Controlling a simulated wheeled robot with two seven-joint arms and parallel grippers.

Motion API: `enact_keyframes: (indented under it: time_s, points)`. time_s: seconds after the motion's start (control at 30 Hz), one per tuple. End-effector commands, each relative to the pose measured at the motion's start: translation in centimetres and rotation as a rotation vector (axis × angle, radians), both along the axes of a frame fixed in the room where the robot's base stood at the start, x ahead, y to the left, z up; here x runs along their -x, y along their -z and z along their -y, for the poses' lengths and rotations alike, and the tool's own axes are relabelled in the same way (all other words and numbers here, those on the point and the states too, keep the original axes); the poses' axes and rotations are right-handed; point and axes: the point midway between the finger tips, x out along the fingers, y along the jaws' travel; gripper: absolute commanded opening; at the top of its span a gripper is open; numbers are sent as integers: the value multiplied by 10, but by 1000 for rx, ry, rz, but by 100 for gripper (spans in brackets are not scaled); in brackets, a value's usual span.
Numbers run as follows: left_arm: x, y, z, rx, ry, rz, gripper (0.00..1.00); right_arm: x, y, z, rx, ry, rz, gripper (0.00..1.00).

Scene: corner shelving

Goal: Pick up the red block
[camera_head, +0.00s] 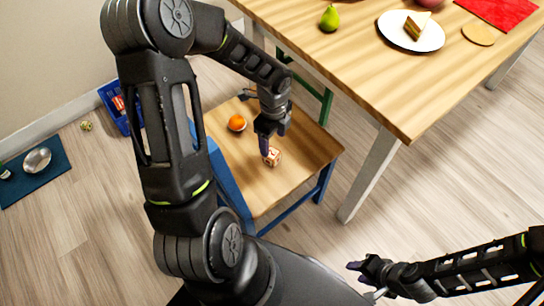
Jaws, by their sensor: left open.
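A small block (273,158) with red and pale faces lies on the wooden seat of a chair (290,178). My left gripper (264,147) points down at the block from above, open, with a finger right beside or just over it. I cannot tell whether the finger touches the block. Part of the block is hidden by the gripper. My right gripper (357,272) is low at the right over the floor, away from the chair; its finger gap is not clear.
An orange (237,123) sits on the same seat, left of my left gripper. A wooden table (390,80) at upper right holds a pear (330,18) and a plate (428,40) with cake. A blue crate (118,118) and a dark mat (50,180) lie on the floor at left.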

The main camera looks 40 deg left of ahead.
Motion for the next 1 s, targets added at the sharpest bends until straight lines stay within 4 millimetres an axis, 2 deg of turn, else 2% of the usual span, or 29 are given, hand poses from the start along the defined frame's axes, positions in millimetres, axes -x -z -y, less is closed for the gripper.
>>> enact_keyframes:
  time_s: [0.23, 0.5, 0.83, 1.0]
  points:
    - [0, 3, 1, 2, -3, -1, 66, 0, 1, 0, 0, 0, 0, 36]
    - [0, 27, 1, 3, -4, -1, 66, 0, 8, 0, 0, 1, -1, 36]
    - [0, 30, 1, 3, -5, 0, 66, 0, 9, 0, 0, 1, -1, 36]
    - [2, 52, -1, 4, -4, -2, 66, 0, 17, 0, 0, 2, -1, 36]
